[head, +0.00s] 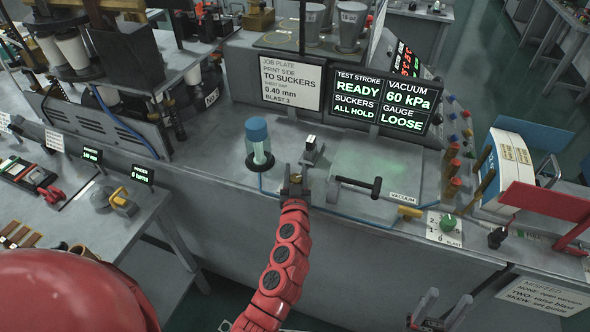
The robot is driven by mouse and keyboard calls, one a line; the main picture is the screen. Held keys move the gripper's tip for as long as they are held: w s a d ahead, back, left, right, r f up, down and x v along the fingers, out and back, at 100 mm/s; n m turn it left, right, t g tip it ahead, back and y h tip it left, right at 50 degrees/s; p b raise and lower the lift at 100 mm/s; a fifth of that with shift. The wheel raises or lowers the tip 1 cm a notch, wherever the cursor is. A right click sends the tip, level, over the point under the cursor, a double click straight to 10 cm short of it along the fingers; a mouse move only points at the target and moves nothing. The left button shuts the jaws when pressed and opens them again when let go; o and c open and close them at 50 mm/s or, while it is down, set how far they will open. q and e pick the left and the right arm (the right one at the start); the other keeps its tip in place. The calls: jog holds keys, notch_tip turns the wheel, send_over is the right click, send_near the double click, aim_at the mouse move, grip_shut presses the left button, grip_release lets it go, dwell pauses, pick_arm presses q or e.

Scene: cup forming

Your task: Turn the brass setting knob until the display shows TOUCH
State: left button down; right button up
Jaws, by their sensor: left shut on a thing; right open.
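The black display (385,98) stands upright at the back of the bench. It reads TEST STROKE READY, SUCKERS ALL HOLD, VACUUM 60 kPa and GAUGE LOOSE. My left gripper (295,183), on the red arm, is at the bench's front edge, shut on a small brass-coloured piece that looks like the setting knob (296,178). The jaws hide most of the knob. My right gripper (438,312) is open and empty at the bottom, in front of the bench and away from it.
A blue-capped clear cylinder (258,142) stands left of my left gripper. A small block fixture (310,148) is just behind it, and a black-handled crank (358,185) is to its right. A brass valve handle (410,212) and a green knob (447,222) lie further right.

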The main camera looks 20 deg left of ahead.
pick_arm(q)
jog(key=m+h+p, duration=0.1)
jog(key=h+p, duration=0.1)
jog(key=m+h+p, duration=0.2)
jog(key=h+p, duration=0.1)
jog(key=d+m+h+p, duration=0.1)
jog(key=m+h+p, duration=0.1)
jog(key=shift+w+d+r+t+h+p, duration=0.1)
jog(key=shift+r+t+h+p, duration=0.2)
jog(key=shift+r+h+p, duration=0.1)
jog(key=shift+d+f+m+h+p, duration=0.1)
jog(key=shift+f+m+h+p, duration=0.05)
jog(key=shift+m+h+p, duration=0.3)
jog(key=shift+d+f+m+h+p, duration=0.1)
jog(key=shift+m+h+p, duration=0.15)
jog(key=shift+h+p, duration=0.3)
jog(key=shift+c, duration=2.1)
grip_release()
jog(key=shift+f, duration=0.1)
